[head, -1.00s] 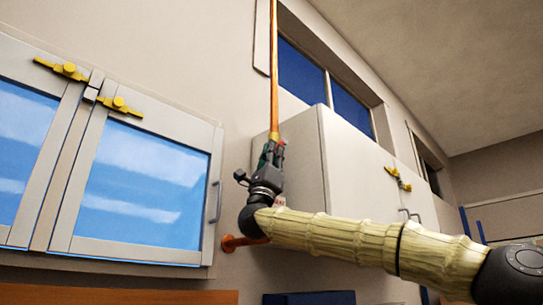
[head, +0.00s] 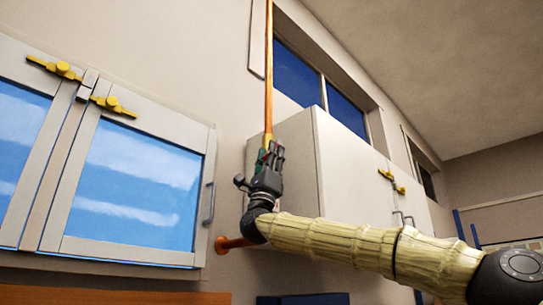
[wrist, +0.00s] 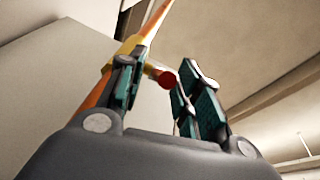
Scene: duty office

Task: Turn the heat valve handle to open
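A copper pipe (head: 269,60) runs up the wall, with a brass-yellow valve body (wrist: 131,44) on it at the top of the wrist view. A small round red part (wrist: 165,79), likely the valve handle's end, shows in the gap between my fingers. My gripper (head: 270,152) points upward just below and in front of the valve in the head view. It also shows in the wrist view (wrist: 160,88), with its dark, green-padded fingers apart. I cannot tell whether either finger touches the red part. The rest of the handle is hidden.
A pale wall cabinet (head: 345,160) stands close to the right of the pipe. A glass-door cabinet (head: 190,135) with yellow latches hangs to the left. A horizontal copper pipe stub (head: 232,243) sticks out below my wrist.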

